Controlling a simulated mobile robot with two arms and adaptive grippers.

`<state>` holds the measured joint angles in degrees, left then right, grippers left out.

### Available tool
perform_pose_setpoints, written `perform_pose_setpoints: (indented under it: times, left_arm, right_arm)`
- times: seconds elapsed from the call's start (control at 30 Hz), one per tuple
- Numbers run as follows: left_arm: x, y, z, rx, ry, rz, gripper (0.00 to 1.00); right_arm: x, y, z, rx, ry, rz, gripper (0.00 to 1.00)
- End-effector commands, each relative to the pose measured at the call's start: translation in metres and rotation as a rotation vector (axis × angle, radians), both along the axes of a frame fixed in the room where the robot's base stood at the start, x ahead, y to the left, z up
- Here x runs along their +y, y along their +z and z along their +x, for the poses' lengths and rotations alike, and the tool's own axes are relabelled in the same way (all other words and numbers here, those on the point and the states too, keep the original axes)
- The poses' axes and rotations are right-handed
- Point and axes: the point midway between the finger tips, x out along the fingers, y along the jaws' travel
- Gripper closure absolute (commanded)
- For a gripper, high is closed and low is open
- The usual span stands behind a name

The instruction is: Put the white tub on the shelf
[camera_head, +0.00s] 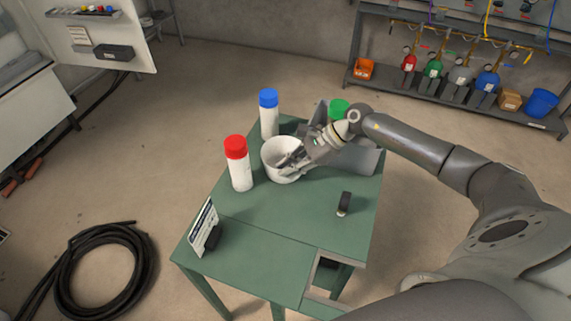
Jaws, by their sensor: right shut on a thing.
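The white tub (272,173) is a round, open-topped container standing upright at the far part of the green table (265,220). My right gripper (287,163) reaches in from the right and is shut on the tub's wall, its fingers partly hiding the inside. I cannot tell if the tub touches the tabletop. A dark metal shelf (447,93) stands against the back wall at the right. My left gripper is not in view.
A red-capped bottle (240,174) and a blue-capped bottle (269,118) stand close to the tub. A green cap (338,108) shows behind my gripper. The shelf holds several small cylinders, an orange bin (364,69), and a blue bucket (541,102). A coiled black hose (70,270) lies on the floor.

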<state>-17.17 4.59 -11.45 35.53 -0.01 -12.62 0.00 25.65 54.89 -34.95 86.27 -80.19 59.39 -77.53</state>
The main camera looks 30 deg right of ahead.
Motion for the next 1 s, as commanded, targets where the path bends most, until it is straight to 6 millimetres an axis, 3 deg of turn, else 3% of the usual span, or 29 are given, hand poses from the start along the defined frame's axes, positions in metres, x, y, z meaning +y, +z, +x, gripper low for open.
perform_pose_setpoints:
  times: [0.17,0.37,0.8,1.0]
  left_arm:
    - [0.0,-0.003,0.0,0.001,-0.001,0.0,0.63]
    - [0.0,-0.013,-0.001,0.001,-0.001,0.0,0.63]
    - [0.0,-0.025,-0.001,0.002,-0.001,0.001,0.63]
    - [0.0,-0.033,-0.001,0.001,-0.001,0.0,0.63]
  right_arm:
    - [-0.001,0.005,0.0,-0.001,0.0,0.0,1.0]
    - [-0.001,0.028,0.001,-0.007,0.001,-0.003,1.0]
    - [0.003,0.091,-0.056,-0.001,0.003,-0.007,1.0]
    - [0.005,0.102,-0.084,0.003,0.001,-0.006,1.0]
